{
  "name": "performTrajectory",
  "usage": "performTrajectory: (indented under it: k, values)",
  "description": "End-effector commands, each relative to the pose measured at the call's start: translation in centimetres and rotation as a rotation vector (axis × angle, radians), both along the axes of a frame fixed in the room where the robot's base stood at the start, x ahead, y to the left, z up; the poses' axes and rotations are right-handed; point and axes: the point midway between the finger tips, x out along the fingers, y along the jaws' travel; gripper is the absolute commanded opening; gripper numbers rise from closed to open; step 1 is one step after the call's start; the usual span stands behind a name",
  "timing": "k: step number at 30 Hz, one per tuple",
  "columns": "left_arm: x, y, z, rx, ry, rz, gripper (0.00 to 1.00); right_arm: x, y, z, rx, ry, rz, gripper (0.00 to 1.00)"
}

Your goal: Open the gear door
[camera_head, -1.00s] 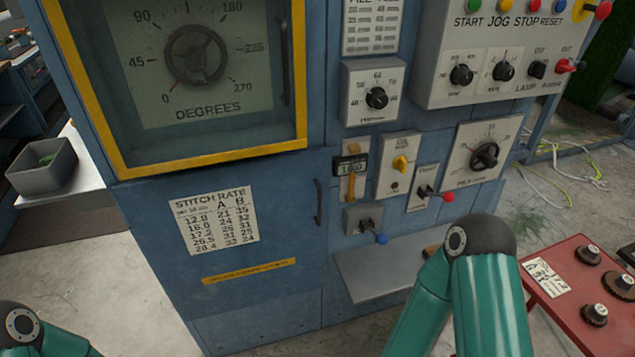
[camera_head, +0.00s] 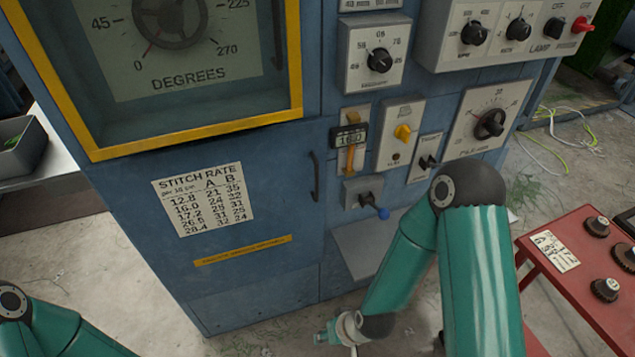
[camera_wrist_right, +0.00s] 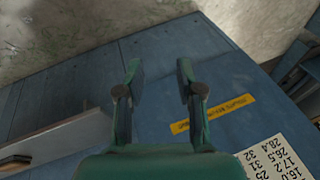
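The lower blue door (camera_head: 215,285) of the machine is flush with the front and looks shut. It bears a stitch-rate label (camera_head: 203,199), a yellow strip (camera_head: 242,250) and a black upright handle (camera_head: 315,176) near its right edge. The label (camera_wrist_right: 272,160) and strip (camera_wrist_right: 228,106) also show in the right wrist view. My right gripper (camera_wrist_right: 159,70) is open and empty there, its fingers in front of the blue panel. In the head view, its end (camera_head: 325,337) is low, below the handle and apart from it. Only my left arm shows, its gripper out of frame.
A grey ledge (camera_head: 352,259) juts out right of the door, below a blue-tipped lever (camera_head: 371,206). A yellow-framed window (camera_head: 200,135) is above. A red table (camera_head: 560,290) with dark knobbed parts stands at right. Floor is clear in front.

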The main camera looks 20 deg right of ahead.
Motion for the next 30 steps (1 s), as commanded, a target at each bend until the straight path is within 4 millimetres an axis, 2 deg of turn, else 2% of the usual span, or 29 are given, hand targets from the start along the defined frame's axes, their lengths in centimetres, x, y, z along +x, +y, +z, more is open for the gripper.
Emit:
performTrajectory:
  k: [1,4,6,10,12,15,18,23,30]
  values:
    - [0.0,0.0,-3.0,0.000,0.001,0.000,0.40,2.7,0.0,-0.7,-0.030,-0.110,0.003,0.37]
    - [0.0,0.0,-6.6,0.000,0.001,0.000,0.40,8.0,-0.3,1.6,-0.102,-0.355,-0.001,0.37]
    - [0.0,0.0,-9.2,0.000,0.001,0.000,0.40,11.3,-0.5,4.2,-0.160,-0.540,-0.016,0.37]
    - [0.0,0.0,-13.7,0.000,0.001,0.000,0.40,14.8,-1.1,10.6,-0.265,-0.858,-0.069,0.37]
    - [0.0,0.0,-15.6,0.000,0.001,0.000,0.40,15.3,-1.5,13.9,-0.314,-0.996,-0.110,0.37]
    - [0.0,0.0,-17.7,0.000,0.001,0.000,0.40,14.9,-2.3,17.8,-0.371,-1.144,-0.173,0.37]
    - [0.0,0.0,-18.8,0.000,0.001,0.000,0.40,14.2,-3.1,20.5,-0.412,-1.232,-0.224,0.37]
    - [0.0,0.0,-18.8,0.000,0.000,0.000,0.40,13.7,-3.8,22.5,-0.442,-1.283,-0.260,0.37]
    - [0.0,0.0,-16.1,0.000,0.000,0.000,0.40,14.6,-4.0,23.2,-0.456,-1.281,-0.261,0.37]
